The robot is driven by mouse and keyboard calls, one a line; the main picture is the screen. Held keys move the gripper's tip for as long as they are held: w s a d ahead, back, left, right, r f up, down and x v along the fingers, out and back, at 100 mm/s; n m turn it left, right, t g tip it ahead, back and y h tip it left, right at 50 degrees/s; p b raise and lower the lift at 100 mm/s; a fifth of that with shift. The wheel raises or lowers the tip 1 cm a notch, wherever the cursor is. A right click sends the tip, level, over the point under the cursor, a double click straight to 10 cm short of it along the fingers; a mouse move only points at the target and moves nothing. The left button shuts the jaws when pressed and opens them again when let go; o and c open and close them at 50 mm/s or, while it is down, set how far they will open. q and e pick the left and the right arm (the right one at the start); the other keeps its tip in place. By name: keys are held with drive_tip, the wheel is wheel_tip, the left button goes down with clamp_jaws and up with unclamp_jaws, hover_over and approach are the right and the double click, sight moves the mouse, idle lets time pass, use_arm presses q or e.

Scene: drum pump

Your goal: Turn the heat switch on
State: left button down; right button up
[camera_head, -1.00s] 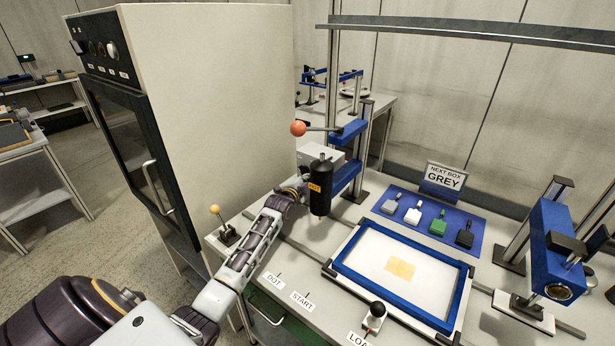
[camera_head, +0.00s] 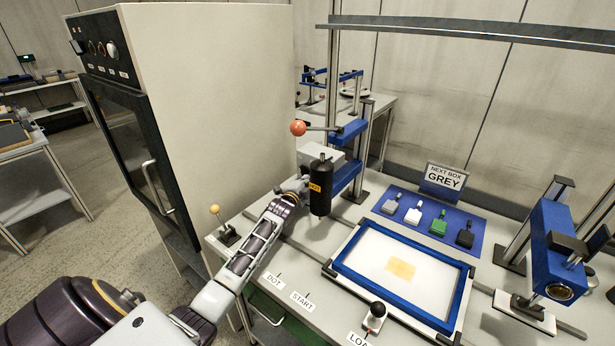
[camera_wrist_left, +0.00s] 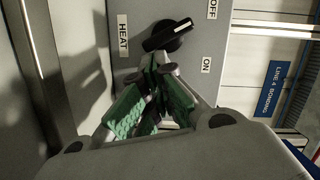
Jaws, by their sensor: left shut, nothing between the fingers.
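The heat switch is a black rotary knob (camera_wrist_left: 168,36) with a white pointer line, on a grey panel in the left wrist view. Its pointer aims up and right, toward the OFF label (camera_wrist_left: 213,9); the ON label (camera_wrist_left: 206,65) is below that. A HEAT label (camera_wrist_left: 123,35) is on the left. My left gripper (camera_wrist_left: 160,68) is shut and empty, its green-padded fingers close together at the knob's lower edge; I cannot tell whether they touch it. In the head view this gripper (camera_head: 297,186) is beside the black cylinder (camera_head: 320,188). My right gripper is not in view.
A tall oven cabinet (camera_head: 215,110) stands left of the arm. A lever with an orange ball (camera_head: 298,128) is above the gripper. A yellow-knobbed lever (camera_head: 215,209), a blue-framed tray (camera_head: 345,270) and a black-knobbed lever (camera_head: 377,310) are on the bench.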

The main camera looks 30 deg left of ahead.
use_arm(q)
drive_tip(key=shift+a+f+m, duration=0.1)
drive_tip(key=shift+f+m, duration=0.1)
drive_tip(key=shift+m, duration=0.1)
drive_tip(key=shift+a+f, duration=0.1)
drive_tip(key=shift+f, duration=0.35)
idle(0.8)
idle(1.2)
